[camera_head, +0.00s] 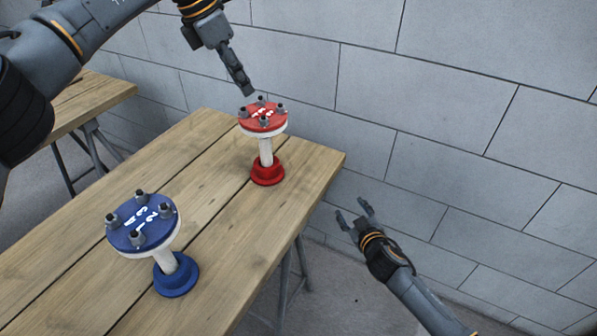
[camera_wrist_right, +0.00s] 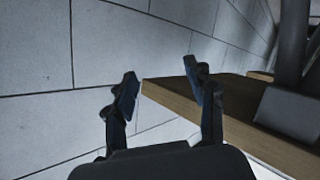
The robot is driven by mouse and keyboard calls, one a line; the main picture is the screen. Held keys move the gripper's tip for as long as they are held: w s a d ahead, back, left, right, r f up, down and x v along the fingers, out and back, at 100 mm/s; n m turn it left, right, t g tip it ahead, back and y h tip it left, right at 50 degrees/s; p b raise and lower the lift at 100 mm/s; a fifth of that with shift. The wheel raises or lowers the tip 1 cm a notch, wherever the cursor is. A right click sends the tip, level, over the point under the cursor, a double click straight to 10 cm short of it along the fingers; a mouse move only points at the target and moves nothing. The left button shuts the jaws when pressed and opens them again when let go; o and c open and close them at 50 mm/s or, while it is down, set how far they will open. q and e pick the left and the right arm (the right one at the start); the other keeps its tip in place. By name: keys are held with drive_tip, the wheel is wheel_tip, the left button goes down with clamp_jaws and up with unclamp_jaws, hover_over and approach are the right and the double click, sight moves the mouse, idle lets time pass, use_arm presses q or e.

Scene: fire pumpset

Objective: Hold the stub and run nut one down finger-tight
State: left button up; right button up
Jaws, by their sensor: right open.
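A red stub (camera_head: 265,150) stands upright on the wooden table near its far right corner. It has a white pipe, a red foot and a red top flange (camera_head: 263,117) with white markings and several grey nuts on studs around its rim. My left gripper (camera_head: 247,90) points down just above the far left edge of this flange, apparently without touching it. Its fingers overlap in this view, so their gap is hidden. My right gripper (camera_head: 357,212) is open and empty, off the table to the right. Its spread fingers also show in the right wrist view (camera_wrist_right: 162,88).
A blue stub (camera_head: 168,262) with a marked blue flange (camera_head: 142,224) and several nuts stands at the table's near part. The wooden table (camera_head: 215,205) is otherwise clear. A grey block wall (camera_head: 450,110) runs behind. Another table (camera_head: 95,98) is at the left.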

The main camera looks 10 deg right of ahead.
wheel_tip(320, 180, up, 11)
drive_tip(key=w+a+t+y, duration=0.1)
drive_tip(key=w+a+t, duration=0.1)
drive_tip(key=y, duration=0.7)
approach(269, 145)
drive_tip(key=shift+g, duration=0.3)
drive_tip(key=x, duration=1.1)
drive_tip(key=shift+w+a+r, duration=0.1)
drive_tip(key=shift+w+r, duration=0.15)
clamp_jaws()
